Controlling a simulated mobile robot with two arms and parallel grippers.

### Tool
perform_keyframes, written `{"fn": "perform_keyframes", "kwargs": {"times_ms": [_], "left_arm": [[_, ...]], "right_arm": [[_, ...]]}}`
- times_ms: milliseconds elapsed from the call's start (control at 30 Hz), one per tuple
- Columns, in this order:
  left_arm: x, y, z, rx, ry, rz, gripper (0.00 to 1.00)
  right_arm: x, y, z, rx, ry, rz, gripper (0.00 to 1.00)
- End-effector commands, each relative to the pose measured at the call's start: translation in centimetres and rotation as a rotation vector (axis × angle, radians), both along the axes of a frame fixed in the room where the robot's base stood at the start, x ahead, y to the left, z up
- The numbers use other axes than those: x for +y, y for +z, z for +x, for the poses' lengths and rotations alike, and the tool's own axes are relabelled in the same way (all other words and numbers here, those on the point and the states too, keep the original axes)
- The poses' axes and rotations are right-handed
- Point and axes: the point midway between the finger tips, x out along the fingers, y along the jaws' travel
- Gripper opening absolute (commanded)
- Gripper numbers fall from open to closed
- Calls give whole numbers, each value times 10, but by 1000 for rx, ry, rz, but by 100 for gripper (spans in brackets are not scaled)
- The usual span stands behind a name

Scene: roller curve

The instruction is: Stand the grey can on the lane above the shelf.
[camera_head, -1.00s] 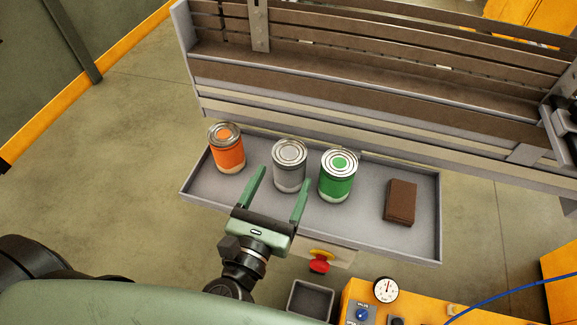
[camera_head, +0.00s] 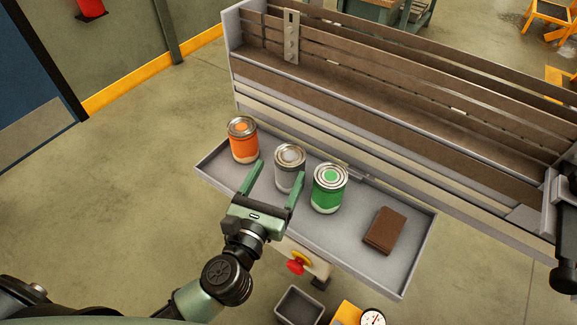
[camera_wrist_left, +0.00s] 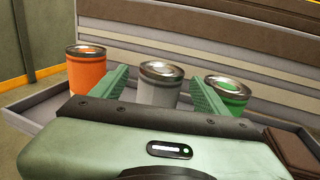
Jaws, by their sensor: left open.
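The grey can (camera_head: 289,170) stands upright on the shelf (camera_head: 226,176), between an orange can and a green can. My left gripper (camera_head: 273,182) is open, with one finger on each side of the grey can's near part; I cannot tell whether they touch it. In the left wrist view the grey can (camera_wrist_left: 160,87) shows between the two green fingers (camera_wrist_left: 160,95). The lane (camera_head: 390,122) is the long brown-sided channel above and behind the shelf. My right gripper is not in view.
The orange can (camera_head: 243,142) stands left of the grey can and the green can (camera_head: 329,190) close on its right. A brown block (camera_head: 384,231) lies at the shelf's right. A red button (camera_head: 299,263) and a grey bin (camera_head: 299,306) are below the shelf's front.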

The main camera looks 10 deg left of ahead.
Motion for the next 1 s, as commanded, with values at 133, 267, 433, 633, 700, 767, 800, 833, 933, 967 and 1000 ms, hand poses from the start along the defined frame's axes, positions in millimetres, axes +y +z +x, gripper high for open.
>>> {"fn": "perform_keyframes", "kwargs": {"times_ms": [133, 267, 433, 633, 700, 767, 800, 833, 933, 967, 1000], "left_arm": [[-5, 4, 24, -2, 1, 1, 75], [-7, 1, 39, -1, 1, -1, 75], [-8, -1, 44, 1, 0, -2, 75], [-8, -1, 44, 0, 0, -2, 58], [-8, -1, 44, 0, 0, -2, 39], [-8, -1, 44, 0, 0, -1, 22], [-8, -1, 44, 0, 0, -1, 11], [-8, -1, 44, 0, 0, -1, 3], [-8, 0, 44, -1, 0, -1, 0], [-8, 0, 44, -1, 0, -1, 0], [-8, 0, 44, -1, 0, -1, 0]], "right_arm": [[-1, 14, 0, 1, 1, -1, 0], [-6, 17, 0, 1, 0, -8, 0], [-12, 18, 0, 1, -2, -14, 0], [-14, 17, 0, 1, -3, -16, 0], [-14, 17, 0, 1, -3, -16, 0], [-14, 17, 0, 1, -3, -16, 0], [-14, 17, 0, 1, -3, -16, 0], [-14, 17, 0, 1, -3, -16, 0], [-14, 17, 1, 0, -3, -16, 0], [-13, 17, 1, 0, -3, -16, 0], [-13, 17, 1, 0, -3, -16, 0]]}}
